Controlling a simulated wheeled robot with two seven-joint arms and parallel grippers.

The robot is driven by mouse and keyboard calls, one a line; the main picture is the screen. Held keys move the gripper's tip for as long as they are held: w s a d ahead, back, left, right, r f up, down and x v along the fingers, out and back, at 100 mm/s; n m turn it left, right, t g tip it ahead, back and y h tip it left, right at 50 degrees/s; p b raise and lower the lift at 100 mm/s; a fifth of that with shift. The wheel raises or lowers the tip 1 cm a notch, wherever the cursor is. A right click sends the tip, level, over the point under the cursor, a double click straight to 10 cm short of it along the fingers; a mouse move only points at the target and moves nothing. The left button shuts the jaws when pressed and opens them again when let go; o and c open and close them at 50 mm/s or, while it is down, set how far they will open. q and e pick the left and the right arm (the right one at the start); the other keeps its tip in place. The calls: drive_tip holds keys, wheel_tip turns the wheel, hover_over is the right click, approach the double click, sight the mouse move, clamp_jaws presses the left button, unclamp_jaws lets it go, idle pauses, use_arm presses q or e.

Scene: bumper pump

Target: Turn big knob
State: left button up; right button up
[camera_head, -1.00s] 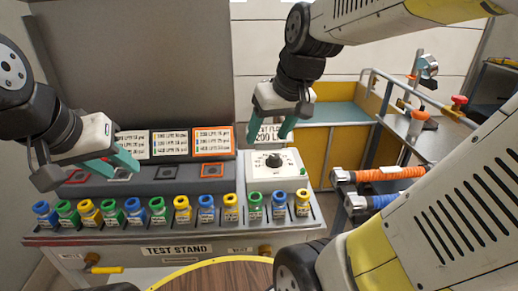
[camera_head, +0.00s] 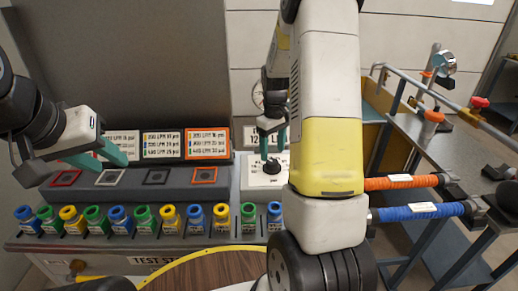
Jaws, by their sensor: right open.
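The big black knob (camera_head: 271,166) sits on a white dial plate (camera_head: 259,182) at the right part of the test stand. My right gripper (camera_head: 272,148) is directly over the knob, with its teal fingers apart and their tips close above or beside it. Whether they touch the knob cannot be told. My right arm covers the right side of the plate. My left gripper (camera_head: 112,158) hangs above the left part of the stand's grey ledge, its teal fingers seen from the side and well away from the knob.
Several small bottles with blue, green and yellow caps stand in a row along the stand's front (camera_head: 143,219). Label cards (camera_head: 207,143) stand behind the ledge. Orange (camera_head: 401,182) and blue (camera_head: 418,211) hoses lie at the right, beside a metal cart (camera_head: 462,145).

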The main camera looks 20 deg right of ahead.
sight(272, 161)
drive_tip(key=shift+f, duration=2.15)
drive_tip(key=c, duration=1.3)
drive_tip(key=shift+c, duration=0.2)
drive_tip(key=m, duration=0.4)
drive_tip(key=shift+m, duration=0.4)
drive_tip(key=m, duration=0.4)
drive_tip(key=shift+m, duration=0.4)
